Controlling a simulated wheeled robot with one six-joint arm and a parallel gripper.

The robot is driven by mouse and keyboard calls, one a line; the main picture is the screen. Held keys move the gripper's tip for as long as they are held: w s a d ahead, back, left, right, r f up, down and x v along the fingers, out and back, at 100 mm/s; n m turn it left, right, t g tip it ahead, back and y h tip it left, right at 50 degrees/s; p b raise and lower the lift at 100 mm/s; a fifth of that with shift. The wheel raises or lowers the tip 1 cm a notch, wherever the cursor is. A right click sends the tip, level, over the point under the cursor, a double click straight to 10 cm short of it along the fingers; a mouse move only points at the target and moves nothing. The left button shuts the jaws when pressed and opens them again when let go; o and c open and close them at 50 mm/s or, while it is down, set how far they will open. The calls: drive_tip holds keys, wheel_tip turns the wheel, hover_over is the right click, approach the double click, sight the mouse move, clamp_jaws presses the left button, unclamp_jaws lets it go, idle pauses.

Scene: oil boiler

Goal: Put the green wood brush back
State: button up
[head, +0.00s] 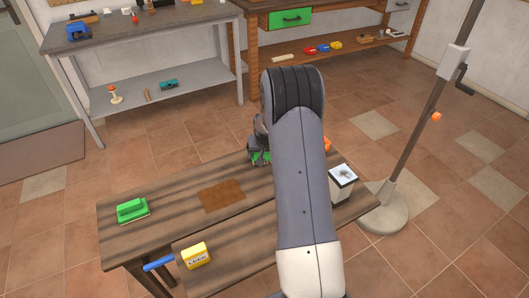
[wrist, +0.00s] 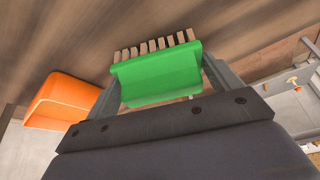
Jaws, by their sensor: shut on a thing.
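In the wrist view, my gripper (wrist: 160,85) is shut on a green brush (wrist: 158,75) with a row of pale wood-coloured bristles along its far edge. The brush sits between the two fingers. In the head view, my gripper (head: 260,157) is over the far part of the wooden bench (head: 165,186), partly hidden by my arm, and only bits of green show at it. I cannot tell whether the brush touches the bench. A brown rectangular patch (head: 222,196) lies on the bench left of my gripper.
A second green block-like object (head: 132,209) lies at the bench's left end. An orange object (wrist: 62,102) is beside my gripper. A white box (head: 343,180) stands at the right. A yellow box (head: 196,256) and blue cylinder (head: 158,264) are at the front. A pole stand (head: 385,207) is beyond.

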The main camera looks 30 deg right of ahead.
drive_tip(key=o, duration=0.8)
drive_tip(key=shift+r, duration=0.2)
drive_tip(key=v, duration=1.1)
drive_tip(key=shift+s+r+b, duration=0.2)
drive_tip(key=shift+r+b, duration=0.1)
drive_tip(key=shift+r, duration=0.05)
